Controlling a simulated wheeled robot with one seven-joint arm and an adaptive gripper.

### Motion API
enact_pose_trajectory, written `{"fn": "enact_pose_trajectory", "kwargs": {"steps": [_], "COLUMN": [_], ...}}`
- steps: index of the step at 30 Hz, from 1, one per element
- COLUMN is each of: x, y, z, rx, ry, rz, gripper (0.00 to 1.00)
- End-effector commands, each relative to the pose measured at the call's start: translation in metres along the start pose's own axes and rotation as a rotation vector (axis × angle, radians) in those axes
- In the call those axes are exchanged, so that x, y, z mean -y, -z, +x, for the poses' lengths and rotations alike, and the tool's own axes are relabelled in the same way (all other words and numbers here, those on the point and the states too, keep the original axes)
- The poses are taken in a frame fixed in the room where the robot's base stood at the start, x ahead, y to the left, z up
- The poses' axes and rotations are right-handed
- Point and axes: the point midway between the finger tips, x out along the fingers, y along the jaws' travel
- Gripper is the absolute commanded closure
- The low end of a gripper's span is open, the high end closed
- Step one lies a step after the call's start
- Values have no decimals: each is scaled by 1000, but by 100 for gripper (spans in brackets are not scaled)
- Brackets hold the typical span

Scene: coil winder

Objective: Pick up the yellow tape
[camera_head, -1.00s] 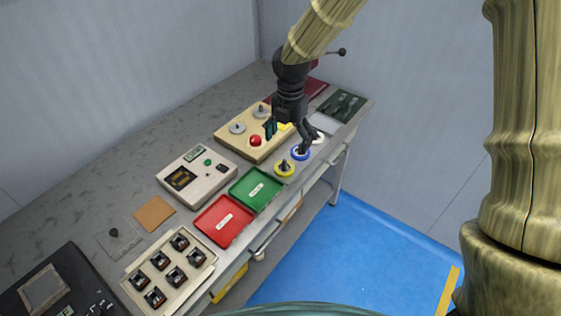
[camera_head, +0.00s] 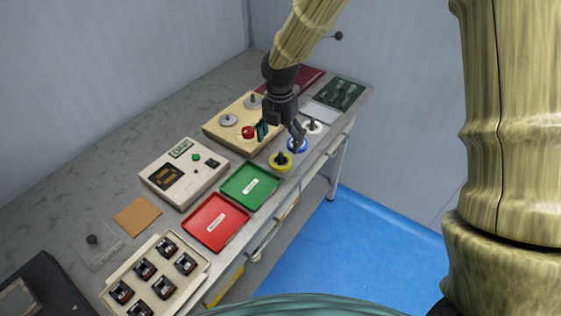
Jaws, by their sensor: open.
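The yellow tape (camera_head: 281,166) is a yellow ring around a dark post, near the front edge of the bench, right of the green tray. My gripper (camera_head: 280,143) is open above the bench, just behind and above the yellow tape, pointing down. One finger is by the cream winder and the other is by the blue tape (camera_head: 297,146). The gripper appears empty and apart from the yellow tape. The right finger partly hides the blue tape.
A white tape (camera_head: 313,127) sits right of the blue one. The cream winder (camera_head: 216,129) with a red button (camera_head: 248,132) stands behind my gripper. A green tray (camera_head: 237,190) and a red tray (camera_head: 201,226) lie left. The bench's front edge is close to the tapes.

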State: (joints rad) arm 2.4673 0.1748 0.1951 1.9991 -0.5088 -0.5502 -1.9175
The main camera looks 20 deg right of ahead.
Motion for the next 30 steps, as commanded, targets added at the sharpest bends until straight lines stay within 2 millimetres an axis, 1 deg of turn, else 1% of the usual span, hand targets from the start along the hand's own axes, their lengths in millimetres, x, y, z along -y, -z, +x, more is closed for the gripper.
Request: {"fn": "enact_pose_trajectory", "kwargs": {"steps": [1, 4, 11, 13, 22, 27, 30], "x": [0, 0, 0, 1, 2, 2, 2], "y": [0, 0, 0, 0, 1, 0, 0], "z": [6, 17, 27, 33, 66, 75, 77], "rx": [-1, -1, 0, -1, -1, 0, 0], "ry": [3, 1, 0, 2, 2, 0, 0], "rz": [-1, -1, 0, 0, -1, 0, 0], "gripper": [14, 14, 14, 14, 14, 14, 14]}}
